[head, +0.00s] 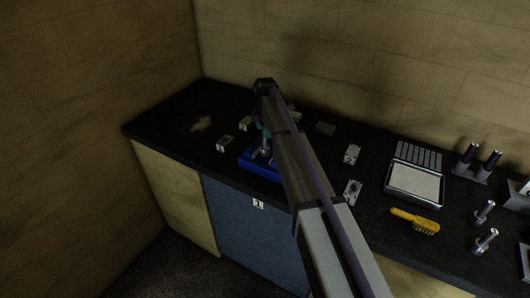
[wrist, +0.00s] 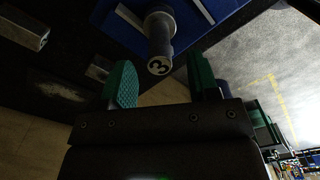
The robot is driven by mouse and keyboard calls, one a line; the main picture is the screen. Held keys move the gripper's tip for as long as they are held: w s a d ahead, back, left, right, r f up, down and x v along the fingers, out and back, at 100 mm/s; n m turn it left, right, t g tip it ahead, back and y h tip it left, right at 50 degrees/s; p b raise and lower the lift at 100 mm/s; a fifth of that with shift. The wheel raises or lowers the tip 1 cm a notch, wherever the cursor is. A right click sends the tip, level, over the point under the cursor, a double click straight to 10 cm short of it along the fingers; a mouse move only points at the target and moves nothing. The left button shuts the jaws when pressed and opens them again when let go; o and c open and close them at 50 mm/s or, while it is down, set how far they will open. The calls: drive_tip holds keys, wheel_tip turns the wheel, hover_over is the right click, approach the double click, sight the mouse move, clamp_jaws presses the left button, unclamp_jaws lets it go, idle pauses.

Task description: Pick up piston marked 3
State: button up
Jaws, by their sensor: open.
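The piston marked 3 (wrist: 160,40) is a grey metal cylinder with a dark "3" on its pale end face. In the wrist view it sticks out from a blue tray (wrist: 200,12). My gripper (wrist: 161,82) has two green ridged finger pads, spread apart, with nothing between them. The piston's numbered end is just beyond the gap between the pads, roughly in line with it. In the head view the blue tray (head: 262,172) is on the black worktop, partly hidden by my arm. A piston-like grey part (head: 266,147) shows there beside my arm; its mark cannot be read.
Small numbered blocks (head: 222,144) lie left of the blue tray. To the right are metal plates (head: 352,154), a grey tray (head: 414,183), a yellow brush (head: 415,221) and several upright pistons (head: 484,212). Walls (head: 340,50) close off the back and left.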

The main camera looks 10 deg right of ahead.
sight(265, 143)
wheel_tip(265, 143, down, 5)
drive_tip(key=b, duration=0.5)
drive_tip(key=shift+f, duration=0.2)
drive_tip(key=shift+r, duration=0.25)
drive_tip(key=shift+c, duration=0.6)
clamp_jaws()
